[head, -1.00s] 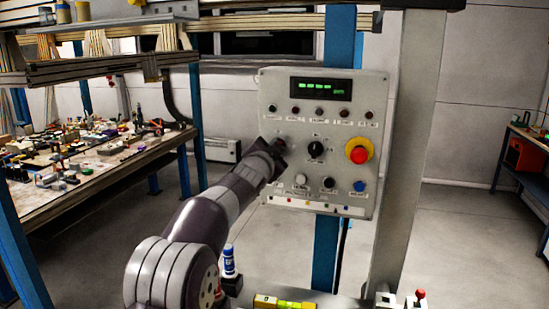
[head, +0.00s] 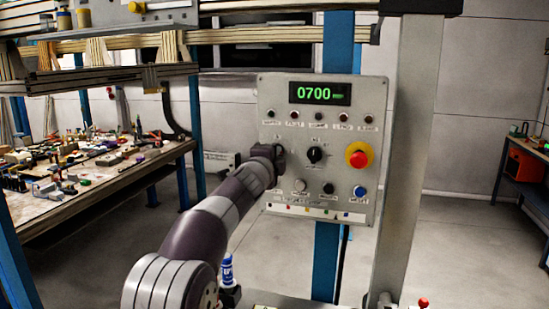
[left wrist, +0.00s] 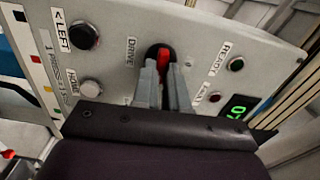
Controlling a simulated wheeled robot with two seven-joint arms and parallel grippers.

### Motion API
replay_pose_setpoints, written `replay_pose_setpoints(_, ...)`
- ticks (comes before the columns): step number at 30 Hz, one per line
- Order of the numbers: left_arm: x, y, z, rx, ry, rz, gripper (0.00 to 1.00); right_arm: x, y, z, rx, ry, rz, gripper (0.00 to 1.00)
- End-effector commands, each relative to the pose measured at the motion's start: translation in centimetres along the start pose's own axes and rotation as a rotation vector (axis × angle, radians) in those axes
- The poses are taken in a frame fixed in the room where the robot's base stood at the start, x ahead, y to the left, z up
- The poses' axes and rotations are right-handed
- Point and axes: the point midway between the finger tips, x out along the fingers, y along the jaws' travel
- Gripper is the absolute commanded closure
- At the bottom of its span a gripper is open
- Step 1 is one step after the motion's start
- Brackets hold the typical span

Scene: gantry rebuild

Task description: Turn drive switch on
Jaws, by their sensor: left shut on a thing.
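The grey control panel (head: 273,92) stands upright in the head view. Its display (head: 320,93) reads 0700 in green digits. My left gripper (head: 279,152) is at the panel's left side, left of a black rotary knob (head: 314,155), and hides the drive switch there. In the left wrist view the drive switch (left wrist: 163,54) shows a red lever in a dark round mount beside the DRIVE label. My left gripper's fingers (left wrist: 161,78) are closed on this lever. Which way the lever is tilted is hard to tell. My right gripper is in neither view.
A red emergency button (head: 358,155) on a yellow ring sits right of the knob. A white button (head: 299,185), a black one and a blue button (head: 360,191) are below. A grey post (head: 410,170) stands right of the panel. A cluttered bench (head: 110,180) is at left.

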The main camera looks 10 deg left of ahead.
Motion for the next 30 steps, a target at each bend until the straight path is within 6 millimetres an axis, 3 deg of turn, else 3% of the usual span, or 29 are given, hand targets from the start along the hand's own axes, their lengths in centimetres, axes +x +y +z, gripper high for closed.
replay_pose_setpoints(20, 0.08, 0.45, 0.08, 0.052, -0.002, 0.008, 1.0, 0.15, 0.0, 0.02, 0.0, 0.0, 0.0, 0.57)
replay_pose_setpoints(21, 0.07, 0.44, 0.07, 0.052, -0.002, 0.007, 0.74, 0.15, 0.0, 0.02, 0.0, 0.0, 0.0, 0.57)
replay_pose_setpoints(22, 0.07, 0.42, 0.07, 0.052, -0.001, 0.007, 0.65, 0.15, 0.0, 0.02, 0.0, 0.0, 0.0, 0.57)
replay_pose_setpoints(30, 0.01, 0.17, 0.03, 0.051, 0.0, 0.002, 0.62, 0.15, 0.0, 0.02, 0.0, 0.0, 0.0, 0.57)
